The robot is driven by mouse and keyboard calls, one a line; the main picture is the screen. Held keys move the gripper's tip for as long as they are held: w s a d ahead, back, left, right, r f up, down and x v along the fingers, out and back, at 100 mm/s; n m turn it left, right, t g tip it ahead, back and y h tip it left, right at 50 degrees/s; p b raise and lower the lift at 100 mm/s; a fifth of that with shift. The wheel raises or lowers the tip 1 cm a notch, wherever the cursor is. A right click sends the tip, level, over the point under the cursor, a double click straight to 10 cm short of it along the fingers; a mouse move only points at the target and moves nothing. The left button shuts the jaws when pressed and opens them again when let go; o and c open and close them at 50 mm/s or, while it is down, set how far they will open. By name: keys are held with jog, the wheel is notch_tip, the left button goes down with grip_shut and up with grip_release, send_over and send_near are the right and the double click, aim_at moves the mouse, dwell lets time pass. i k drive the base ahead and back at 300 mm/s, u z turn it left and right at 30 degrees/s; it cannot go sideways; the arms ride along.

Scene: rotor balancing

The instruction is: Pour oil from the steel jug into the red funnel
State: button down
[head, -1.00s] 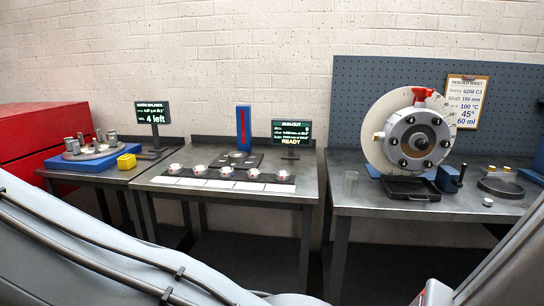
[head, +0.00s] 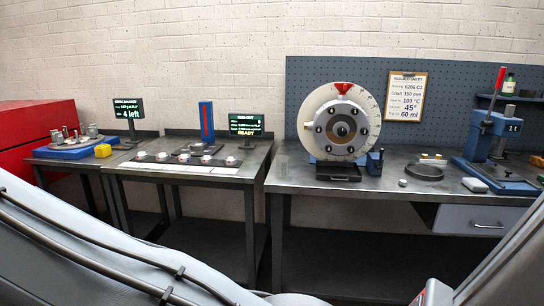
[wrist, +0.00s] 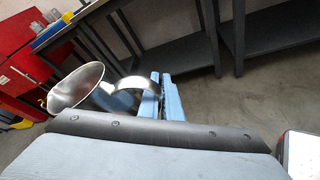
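The steel jug (wrist: 75,88) is in the wrist view, its open mouth facing the camera, and its curved handle (wrist: 132,84) reaches to my gripper (wrist: 161,92). The two blue fingers are closed on that handle. The jug hangs clear above the floor; its contents cannot be made out. The red funnel (head: 343,88) is on top of the round rotor housing (head: 340,128) on the right bench in the head view. My gripper and the jug do not show in the head view, so the funnel is well apart from them.
The right bench (head: 290,178) carries a black tray (head: 338,176), a dark round dish (head: 424,172) and a blue press (head: 482,135). A middle bench (head: 235,172) holds several small parts and a READY screen (head: 247,125). A red cabinet (head: 30,133) stands left. Open floor shows below.

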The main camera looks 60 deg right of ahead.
aim_at(342, 88)
jog(key=k, duration=0.35)
jog(key=z, duration=2.1)
jog(key=i, duration=0.5)
jog(key=z, duration=0.05)
